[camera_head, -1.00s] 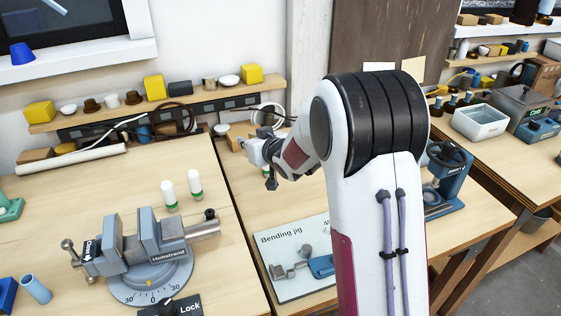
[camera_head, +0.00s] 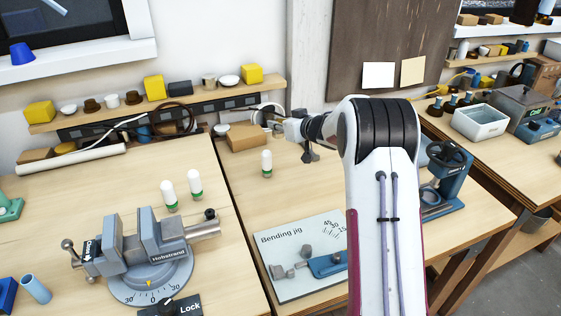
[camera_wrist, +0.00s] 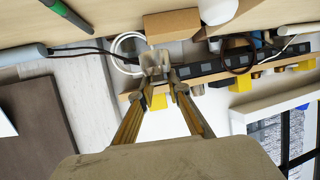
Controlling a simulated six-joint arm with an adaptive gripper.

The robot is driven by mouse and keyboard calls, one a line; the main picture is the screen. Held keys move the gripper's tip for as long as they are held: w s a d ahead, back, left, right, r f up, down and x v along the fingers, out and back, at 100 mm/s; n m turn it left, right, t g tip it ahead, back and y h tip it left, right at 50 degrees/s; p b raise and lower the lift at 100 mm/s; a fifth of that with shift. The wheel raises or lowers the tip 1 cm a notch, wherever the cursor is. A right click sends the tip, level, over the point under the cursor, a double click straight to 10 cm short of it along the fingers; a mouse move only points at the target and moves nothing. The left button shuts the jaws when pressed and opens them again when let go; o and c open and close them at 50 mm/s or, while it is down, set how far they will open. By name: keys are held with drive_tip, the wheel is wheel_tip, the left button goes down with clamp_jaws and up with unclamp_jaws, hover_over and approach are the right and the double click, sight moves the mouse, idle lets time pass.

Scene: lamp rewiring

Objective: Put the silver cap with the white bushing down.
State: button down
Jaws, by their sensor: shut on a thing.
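My gripper (camera_head: 270,119) is up in the air over the back of the middle bench, pointing left. It is shut on a small silvery-grey piece, the silver cap (camera_wrist: 152,62), between the fingertips in the wrist view. In the head view the cap (camera_head: 259,116) is a small greyish shape at the gripper's tip, in front of the wall. I cannot make out the white bushing on it. The held piece is clear of the bench.
A cardboard box (camera_head: 247,137) and a white rounded piece (camera_head: 222,130) stand near the bench's back edge. A white-and-green bottle (camera_head: 266,164) stands nearer. The bending jig board (camera_head: 290,288) lies in front. A vise (camera_head: 150,245) stands left. Bench between bottle and jig is clear.

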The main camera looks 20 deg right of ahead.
drive_tip(key=shift+w+d+f, duration=0.1)
drive_tip(key=shift+w+d, duration=0.05)
drive_tip(key=shift+d, duration=0.25)
drive_tip(key=shift+f, duration=3.15)
drive_tip(key=shift+f, duration=1.85)
drive_tip(key=shift+f, duration=0.15)
drive_tip(key=c, duration=1.9)
unclamp_jaws()
